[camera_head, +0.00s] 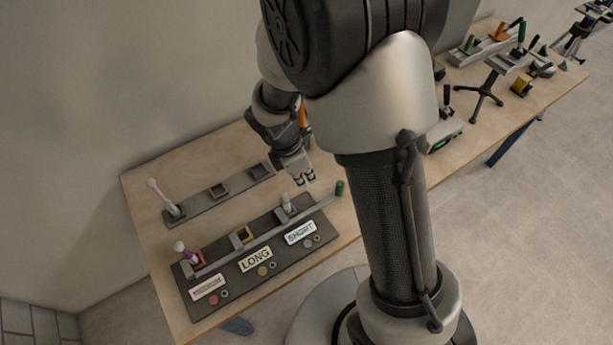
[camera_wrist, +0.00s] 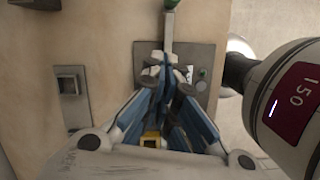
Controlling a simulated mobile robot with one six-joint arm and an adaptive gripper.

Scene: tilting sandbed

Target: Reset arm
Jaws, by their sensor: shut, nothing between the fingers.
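My gripper (camera_head: 304,180) is shut and empty in the head view. It hangs just above and behind the right end of a dark panel (camera_head: 226,291) on the wooden table. In the wrist view my gripper (camera_wrist: 158,62) shows its fingers together over the panel (camera_wrist: 207,60). My arm's links cover much of the middle of the head view.
A second dark strip (camera_head: 217,198) with square sockets and a white lever (camera_head: 156,188) lies behind the panel. Labels "LONG" (camera_head: 255,259) and "SHORT" (camera_head: 300,232) face front. Tools and stands (camera_head: 486,95) crowd the table's far right. A wall rises behind.

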